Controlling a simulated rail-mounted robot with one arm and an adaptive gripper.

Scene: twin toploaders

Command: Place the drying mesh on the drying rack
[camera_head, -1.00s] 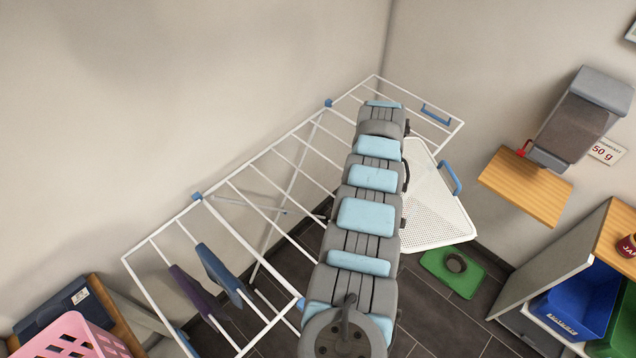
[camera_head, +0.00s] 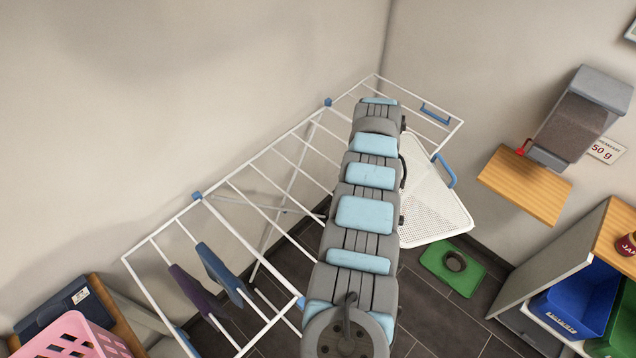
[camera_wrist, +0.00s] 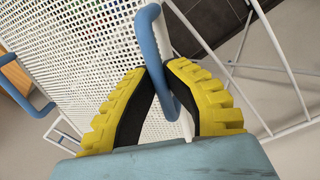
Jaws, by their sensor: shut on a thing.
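The drying mesh is a white perforated panel (camera_head: 432,205) with a white rim and blue handles; in the head view it shows to the right of my arm. My gripper (camera_wrist: 168,75) has yellow fingers with dark pads and is shut on the mesh's blue handle (camera_wrist: 152,35) in the wrist view. The white perforated sheet (camera_wrist: 85,50) spreads beyond the fingers there. The drying rack (camera_head: 270,150) is a white wire frame with blue joints, standing along the wall. My arm hides part of the rack and of the mesh, and hides the gripper in the head view.
Two dark cloths (camera_head: 220,272) hang on the rack's near left end. A wooden shelf (camera_head: 525,185) with a dispenser juts from the right wall. A green mat (camera_head: 452,268) lies on the floor. A cabinet with a blue bin (camera_head: 572,305) stands at right, a pink basket (camera_head: 70,338) at left.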

